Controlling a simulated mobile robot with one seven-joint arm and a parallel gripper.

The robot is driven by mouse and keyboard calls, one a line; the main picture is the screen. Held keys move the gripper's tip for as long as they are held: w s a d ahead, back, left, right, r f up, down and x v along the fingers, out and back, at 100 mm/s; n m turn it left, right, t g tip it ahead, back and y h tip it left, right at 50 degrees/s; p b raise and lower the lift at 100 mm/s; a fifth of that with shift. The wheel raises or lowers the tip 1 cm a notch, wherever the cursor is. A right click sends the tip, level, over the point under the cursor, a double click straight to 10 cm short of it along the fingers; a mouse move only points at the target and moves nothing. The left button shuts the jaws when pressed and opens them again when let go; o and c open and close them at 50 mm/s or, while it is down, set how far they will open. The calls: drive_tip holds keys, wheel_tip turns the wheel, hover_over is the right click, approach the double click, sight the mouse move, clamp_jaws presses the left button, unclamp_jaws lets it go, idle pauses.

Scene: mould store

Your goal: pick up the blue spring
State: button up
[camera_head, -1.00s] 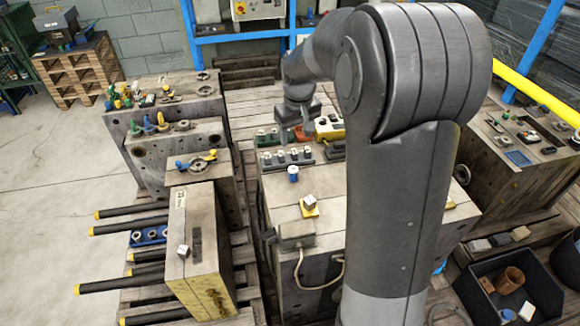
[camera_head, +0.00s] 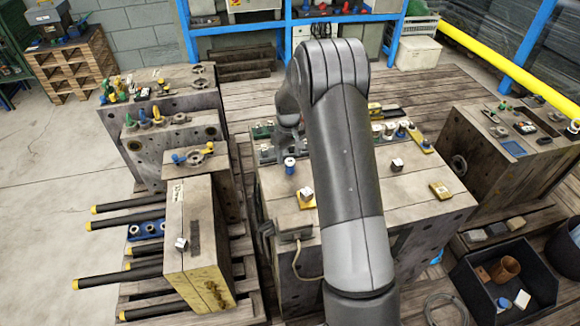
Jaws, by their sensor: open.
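A small blue upright cylinder with a pale top (camera_head: 290,166), which looks like the blue spring, stands on the worn top of the middle mould block (camera_head: 350,215). It is too small to make out any coils. My gripper (camera_head: 289,148) is over the far left part of this block, just behind the blue piece in the picture. Its fingers are small and dark against the parts around them, and I cannot see anything held. The jaws are open. My arm hides the middle of the block top.
A yellow piece with a metal cube (camera_head: 307,196) stands in front of the blue piece. Several small parts (camera_head: 400,130) stand at the block's far right. A black bin (camera_head: 500,285) holds loose parts at lower right. Black rods (camera_head: 130,207) stick out at left.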

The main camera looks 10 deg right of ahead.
sight(290, 161)
drive_tip(key=f, duration=0.5)
drive_tip(key=shift+w+d+f, duration=0.15)
drive_tip(key=shift+d+f, duration=0.05)
drive_tip(key=shift+f, duration=0.15)
drive_tip(key=shift+c, duration=0.3)
drive_tip(key=c, duration=1)
